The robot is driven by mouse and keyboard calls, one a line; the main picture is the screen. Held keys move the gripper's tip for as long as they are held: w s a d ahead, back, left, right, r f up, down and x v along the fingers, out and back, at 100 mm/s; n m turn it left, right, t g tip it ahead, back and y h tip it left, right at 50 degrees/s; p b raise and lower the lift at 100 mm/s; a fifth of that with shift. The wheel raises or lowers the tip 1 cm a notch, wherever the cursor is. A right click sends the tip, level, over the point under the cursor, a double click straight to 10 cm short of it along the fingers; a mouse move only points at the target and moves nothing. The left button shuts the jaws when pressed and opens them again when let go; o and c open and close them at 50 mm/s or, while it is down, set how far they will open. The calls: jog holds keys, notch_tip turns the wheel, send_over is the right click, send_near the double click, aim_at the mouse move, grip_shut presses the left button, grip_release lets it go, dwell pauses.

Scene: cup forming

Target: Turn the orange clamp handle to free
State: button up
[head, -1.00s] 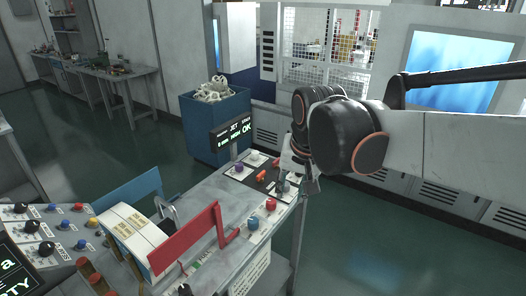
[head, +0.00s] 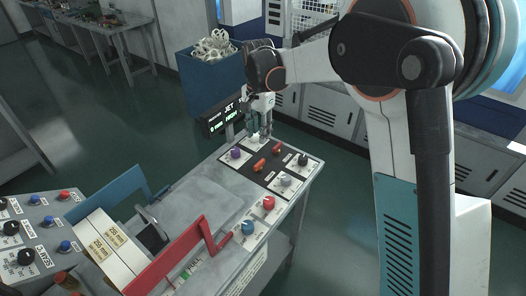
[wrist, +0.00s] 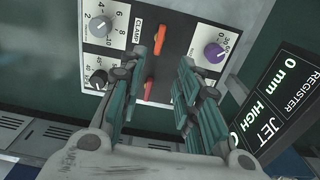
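Two orange handles sit on the dark control panel. The one beside the CLAMP label (wrist: 137,30) is the nearer-front orange handle (head: 259,165); it is the upper orange handle (wrist: 160,40) in the wrist view. The second orange handle (head: 277,149) is the lower one (wrist: 149,88) in the wrist view. My gripper (head: 262,136) is above the panel's far edge, fingers pointing down. In the wrist view my gripper (wrist: 155,73) is open and empty, with both handles showing between or beyond its fingertips. I see no contact with either.
A purple knob (head: 236,153), a grey knob (head: 285,180) and a black knob (head: 303,159) surround the handles. The JET display (head: 222,116) stands close to the left of my gripper. A red bar (head: 170,259) lies at the front; the grey tabletop has bare room.

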aim_at(259, 162)
notch_tip(259, 162, down, 14)
jog(key=shift+r+b, duration=0.15)
jog(key=shift+b, duration=0.95)
grip_shut()
